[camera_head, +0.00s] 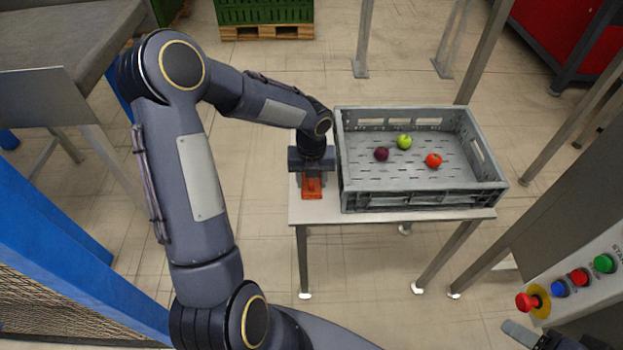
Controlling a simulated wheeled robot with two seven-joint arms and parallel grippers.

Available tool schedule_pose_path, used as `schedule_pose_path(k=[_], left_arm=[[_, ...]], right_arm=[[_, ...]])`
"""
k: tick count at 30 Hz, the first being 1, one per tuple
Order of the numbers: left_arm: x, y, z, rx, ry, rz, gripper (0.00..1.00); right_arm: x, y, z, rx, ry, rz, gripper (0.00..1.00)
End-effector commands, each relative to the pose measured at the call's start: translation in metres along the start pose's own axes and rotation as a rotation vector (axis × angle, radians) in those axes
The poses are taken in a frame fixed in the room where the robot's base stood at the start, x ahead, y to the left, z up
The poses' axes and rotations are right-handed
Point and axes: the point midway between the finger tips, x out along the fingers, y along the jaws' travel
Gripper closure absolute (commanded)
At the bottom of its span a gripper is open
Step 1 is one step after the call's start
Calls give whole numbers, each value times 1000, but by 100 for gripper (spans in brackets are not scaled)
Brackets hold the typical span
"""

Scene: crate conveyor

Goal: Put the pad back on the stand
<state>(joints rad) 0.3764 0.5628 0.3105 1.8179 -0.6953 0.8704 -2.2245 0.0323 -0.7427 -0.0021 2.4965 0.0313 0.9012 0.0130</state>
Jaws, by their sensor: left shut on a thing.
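My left gripper (312,178) points down at the left end of a small grey table (390,217), just left of the crate. It is shut on an orange-brown block (312,189), which seems to be the pad. The block is at or just above the tabletop; I cannot tell whether it touches. The gripper body hides its upper part. No separate stand can be made out apart from this table. A grey and dark piece at the bottom right edge may be part of my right gripper (535,338); its fingers are not clear.
A grey crate (420,198) on the table holds a green apple (404,142), a red fruit (433,160) and a dark purple fruit (381,154). A control panel (580,285) with several coloured buttons is at right. A conveyor (70,35) is at upper left.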

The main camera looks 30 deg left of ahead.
Motion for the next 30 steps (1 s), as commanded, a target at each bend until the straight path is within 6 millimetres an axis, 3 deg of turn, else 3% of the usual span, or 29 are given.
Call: schedule_pose_path(k=[7,8,13,23,30], left_arm=[[3,0,0,0,0,0,74],[3,0,0,0,0,0,54],[2,0,0,0,0,0,34],[-1,0,0,0,0,0,34],[-39,0,1,-1,-5,-1,34]], right_arm=[[1,0,1,0,0,0,42],[1,0,0,0,0,0,42],[1,0,0,0,0,0,42],[-1,0,0,0,0,0,42],[-9,-4,-5,0,0,0,42]])
